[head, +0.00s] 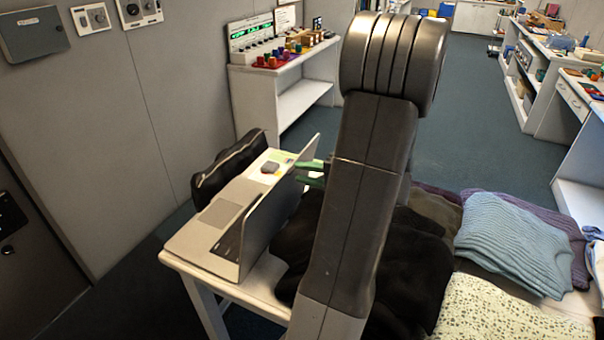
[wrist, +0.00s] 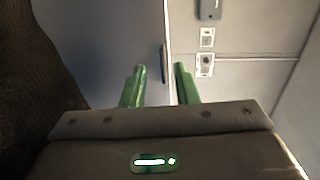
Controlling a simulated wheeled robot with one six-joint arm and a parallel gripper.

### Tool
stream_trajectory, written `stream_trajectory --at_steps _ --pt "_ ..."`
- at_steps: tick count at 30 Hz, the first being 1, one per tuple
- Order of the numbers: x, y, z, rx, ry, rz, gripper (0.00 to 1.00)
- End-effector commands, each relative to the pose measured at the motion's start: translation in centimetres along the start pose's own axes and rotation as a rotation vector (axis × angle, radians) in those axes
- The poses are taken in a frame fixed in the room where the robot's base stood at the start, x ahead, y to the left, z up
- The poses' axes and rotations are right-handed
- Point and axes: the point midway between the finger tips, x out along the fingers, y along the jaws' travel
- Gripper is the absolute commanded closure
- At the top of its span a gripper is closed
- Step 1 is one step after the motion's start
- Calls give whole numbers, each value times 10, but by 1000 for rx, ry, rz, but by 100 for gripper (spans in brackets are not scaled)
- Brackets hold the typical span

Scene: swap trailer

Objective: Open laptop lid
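The laptop (head: 222,214) is at the left end of the white table, its base flat with the touchpad showing. Its lid (head: 264,226) stands raised from the base at a steep angle, a dark face toward the right. My gripper (head: 311,173) has green fingers, close to the lid's upper far end in the head view; my arm hides part of it. In the wrist view my gripper (wrist: 160,78) has its two fingers apart, with a pale thin edge running between them. I cannot tell whether either finger touches the lid.
Dark cloth and folded clothes (head: 510,240) cover the table to the right. A shelf with a console (head: 262,45) stands against the wall.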

Motion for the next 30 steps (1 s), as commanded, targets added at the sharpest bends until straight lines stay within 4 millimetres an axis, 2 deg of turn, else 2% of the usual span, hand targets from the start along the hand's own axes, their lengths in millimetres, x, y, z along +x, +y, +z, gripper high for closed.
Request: stream_trajectory --at_steps 9,15,21,30 --pt "-66 3 -1 0 6 2 73" --pt "-102 2 0 0 4 2 73" --pt "-122 1 0 1 1 2 73" --pt "-126 1 1 1 0 2 73"
